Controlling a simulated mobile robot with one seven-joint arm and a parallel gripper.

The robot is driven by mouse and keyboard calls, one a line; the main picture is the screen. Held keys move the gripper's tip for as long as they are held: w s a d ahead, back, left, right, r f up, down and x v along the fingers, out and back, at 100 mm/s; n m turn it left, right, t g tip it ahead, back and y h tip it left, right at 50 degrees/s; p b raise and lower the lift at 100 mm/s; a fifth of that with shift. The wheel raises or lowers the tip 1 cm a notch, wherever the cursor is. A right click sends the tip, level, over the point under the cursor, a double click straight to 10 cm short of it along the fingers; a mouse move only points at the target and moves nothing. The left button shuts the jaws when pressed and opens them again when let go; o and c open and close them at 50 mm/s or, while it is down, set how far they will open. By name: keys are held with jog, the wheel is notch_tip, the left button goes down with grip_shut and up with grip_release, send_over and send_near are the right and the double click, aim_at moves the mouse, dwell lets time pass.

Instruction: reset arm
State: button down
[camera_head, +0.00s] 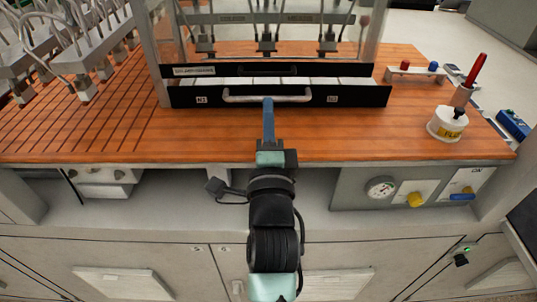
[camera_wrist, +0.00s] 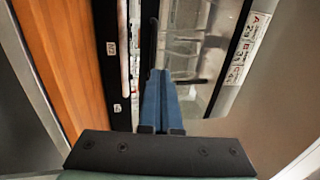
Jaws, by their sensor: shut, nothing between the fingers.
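My gripper (camera_head: 268,101) is shut and empty, its blue fingers together and pointing away from me over the wooden bench top. In the head view its tips sit at the silver bar handle (camera_head: 240,97) of the black drawer front (camera_head: 360,97); I cannot tell whether they touch it. In the wrist view my gripper (camera_wrist: 162,75) shows both blue fingers side by side with nothing between them. The handle (camera_wrist: 124,50) runs to the left of the fingers there.
A clear-walled cabinet stands behind the drawer front. On the wooden bench top (camera_head: 420,120), a white pot (camera_head: 446,124) with a red-handled tool stands at the right. Grey fixtures with cables (camera_head: 85,88) stand over the slotted left part. A gauge panel (camera_head: 350,190) is below the bench edge.

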jog(key=v, duration=0.4)
jog(key=b+v, duration=0.1)
jog(key=shift+s+d+f, duration=0.1)
jog(key=shift+s+f, duration=0.2)
jog(key=shift+f, duration=0.2)
jog(key=s+r+n+t, duration=0.2)
jog(key=r+n, duration=0.4)
jog(key=r, duration=0.5)
jog(key=s+r+n+t, duration=0.2)
jog(key=s+r+n, duration=0.3)
jog(key=r, duration=0.7)
jog(key=s+r+n+t, duration=0.2)
jog(key=s+r+n, duration=0.2)
jog(key=r, duration=0.7)
jog(key=n, duration=0.2)
jog(key=shift+a+r+n+t, duration=0.2)
jog(key=shift+a+n+t, duration=0.15)
jog(key=shift+n+t, duration=0.05)
